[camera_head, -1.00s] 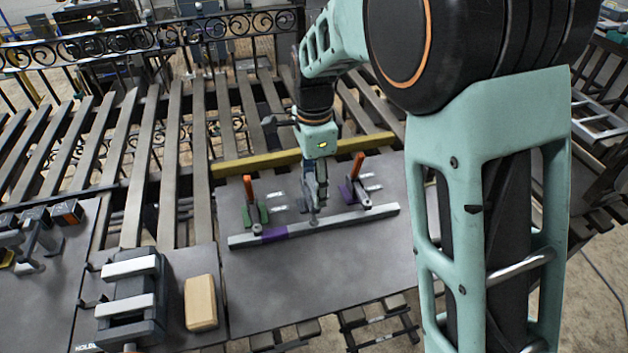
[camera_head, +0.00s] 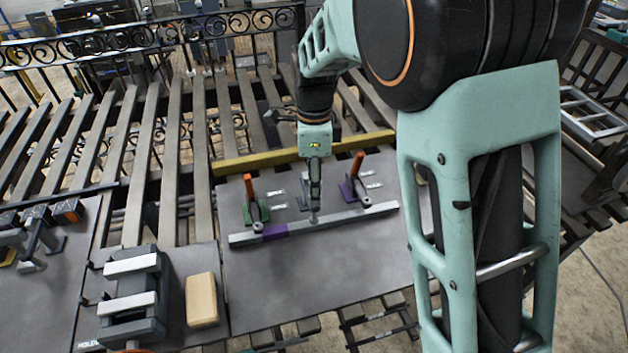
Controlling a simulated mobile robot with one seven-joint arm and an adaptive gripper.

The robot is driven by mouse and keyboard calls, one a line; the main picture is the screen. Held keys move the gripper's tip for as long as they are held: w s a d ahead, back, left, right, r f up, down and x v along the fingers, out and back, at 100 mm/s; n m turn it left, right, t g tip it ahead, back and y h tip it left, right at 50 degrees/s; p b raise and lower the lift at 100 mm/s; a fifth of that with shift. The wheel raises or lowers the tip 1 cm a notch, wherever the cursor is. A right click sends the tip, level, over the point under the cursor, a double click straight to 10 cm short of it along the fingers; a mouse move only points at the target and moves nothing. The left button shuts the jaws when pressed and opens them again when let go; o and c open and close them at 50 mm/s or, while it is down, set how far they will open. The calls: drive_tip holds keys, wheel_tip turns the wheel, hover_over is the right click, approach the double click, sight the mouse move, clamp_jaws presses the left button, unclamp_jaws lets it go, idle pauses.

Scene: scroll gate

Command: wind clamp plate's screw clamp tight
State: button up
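The dark grey clamp plate (camera_head: 320,265) lies on the slatted bench in the middle. A long light-grey bar (camera_head: 345,218) with a purple section (camera_head: 275,231) lies across it. A green clamp (camera_head: 262,212) with an orange handle stands at the bar's left part, and a purple clamp (camera_head: 350,190) with an orange handle stands right of my gripper. My gripper (camera_head: 314,212) points down at the middle of the bar, between the two clamps. A small grey piece shows at its fingertips. I cannot tell a screw clamp apart there, nor whether the fingers grip anything.
A yellow beam (camera_head: 240,163) runs behind the plate. At the lower left are a dark vise-like block (camera_head: 140,318) with light jaws and a tan wooden block (camera_head: 201,300). Another plate with fixtures (camera_head: 40,245) lies farther left. The front of the clamp plate is clear.

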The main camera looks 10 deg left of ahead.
drive_tip(key=o, duration=0.8)
drive_tip(key=shift+w+a+r, duration=0.1)
drive_tip(key=shift+w+r, duration=0.1)
drive_tip(key=shift+r, duration=0.1)
drive_tip(key=o, duration=0.3)
drive_tip(key=shift+o, duration=0.3)
drive_tip(key=shift+s+f, duration=0.1)
drive_tip(key=shift+f, duration=0.05)
wheel_tip(320, 180, up, 12)
